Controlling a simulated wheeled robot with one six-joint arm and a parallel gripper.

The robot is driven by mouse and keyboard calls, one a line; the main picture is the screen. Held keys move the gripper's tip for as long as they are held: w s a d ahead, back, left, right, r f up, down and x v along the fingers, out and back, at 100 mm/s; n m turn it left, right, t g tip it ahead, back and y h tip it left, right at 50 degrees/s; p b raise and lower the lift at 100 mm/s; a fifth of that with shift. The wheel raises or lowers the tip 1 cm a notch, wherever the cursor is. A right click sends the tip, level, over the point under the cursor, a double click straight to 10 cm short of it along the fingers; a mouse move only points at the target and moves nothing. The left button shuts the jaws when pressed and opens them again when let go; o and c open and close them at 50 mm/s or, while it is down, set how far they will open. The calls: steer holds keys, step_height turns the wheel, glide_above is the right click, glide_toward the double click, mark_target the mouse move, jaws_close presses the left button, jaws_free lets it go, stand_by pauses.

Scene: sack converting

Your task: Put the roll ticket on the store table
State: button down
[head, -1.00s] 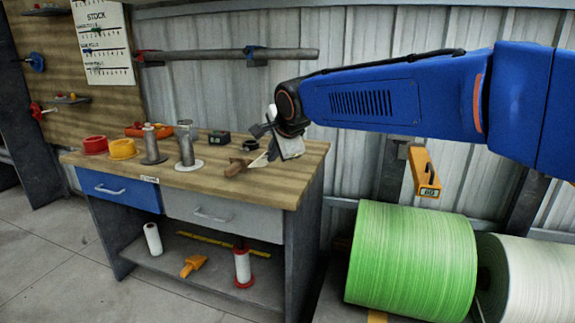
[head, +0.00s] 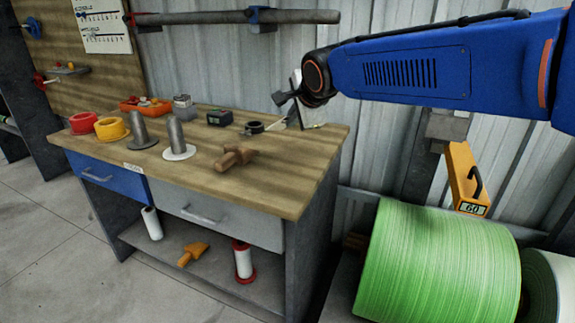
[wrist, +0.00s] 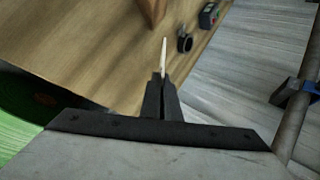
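The roll ticket appears as a thin pale strip, seen nearly edge-on, between my fingertips in the wrist view (wrist: 164,56). In the head view it is a small pale sliver (head: 275,125) by my gripper (head: 288,119). My gripper's dark fingers (wrist: 161,84) are close together and shut on it. What is written on it cannot be read. The store table, a wooden-topped bench (head: 265,190) with a blue and a grey drawer, lies below. My gripper is over its back right part; the height above the top is hard to tell.
On the bench are a brown-handled tool (head: 236,157), a black tape ring (head: 254,127), a dark box (head: 219,117), metal posts (head: 176,134) and red and yellow rings (head: 110,128). The front right top is clear.

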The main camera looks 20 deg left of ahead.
steer(key=shift+f, duration=4.55)
steer(key=c, duration=2.2)
jaws_free()
steer(key=shift+v, duration=4.05)
